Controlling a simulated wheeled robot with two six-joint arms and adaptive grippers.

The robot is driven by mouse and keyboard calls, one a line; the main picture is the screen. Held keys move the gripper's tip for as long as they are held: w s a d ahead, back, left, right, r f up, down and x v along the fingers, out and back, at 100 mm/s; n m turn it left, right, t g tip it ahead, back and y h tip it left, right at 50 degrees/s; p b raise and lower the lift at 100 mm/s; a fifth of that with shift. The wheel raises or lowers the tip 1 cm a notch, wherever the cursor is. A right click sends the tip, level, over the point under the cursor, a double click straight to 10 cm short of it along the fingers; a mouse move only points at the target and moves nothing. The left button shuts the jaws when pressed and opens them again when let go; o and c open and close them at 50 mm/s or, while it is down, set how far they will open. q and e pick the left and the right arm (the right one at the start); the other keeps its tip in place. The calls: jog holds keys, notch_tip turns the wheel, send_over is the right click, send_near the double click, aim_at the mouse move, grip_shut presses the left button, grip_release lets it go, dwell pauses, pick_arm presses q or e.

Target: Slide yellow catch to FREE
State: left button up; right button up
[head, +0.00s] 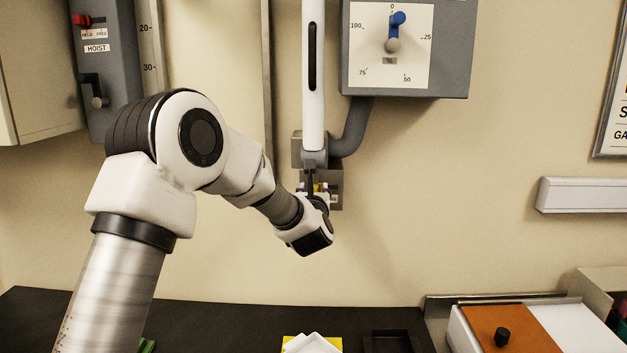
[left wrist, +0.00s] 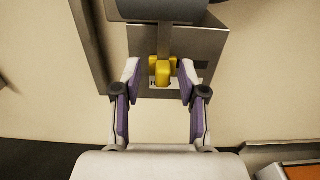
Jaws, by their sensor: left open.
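The yellow catch (left wrist: 160,70) shows in the left wrist view on a grey metal box on the wall, below a thick grey cylindrical part. A white label plate lies behind it; an "H" shows at its left and the rest is covered. My left gripper (left wrist: 159,98) is open, with its purple-padded fingers on either side of the catch and a gap to each side. In the head view my left gripper (head: 318,188) is at the same box, under the white vertical tube, and largely hides the catch. My right gripper is in neither view.
A grey dial box (head: 457,60) with a blue pointer is on the wall to the upper right. A grey hoist panel (head: 106,70) is at the upper left. The dark bench (head: 230,325) below holds a white item on yellow and an orange-topped unit (head: 515,330).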

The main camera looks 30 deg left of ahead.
pick_arm(q)
jog(key=shift+w+a+r, duration=0.1)
jog(key=shift+w+r, duration=0.15)
jog(key=shift+w, duration=0.25)
jog(key=shift+d, duration=0.2)
jog(key=shift+a, duration=0.1)
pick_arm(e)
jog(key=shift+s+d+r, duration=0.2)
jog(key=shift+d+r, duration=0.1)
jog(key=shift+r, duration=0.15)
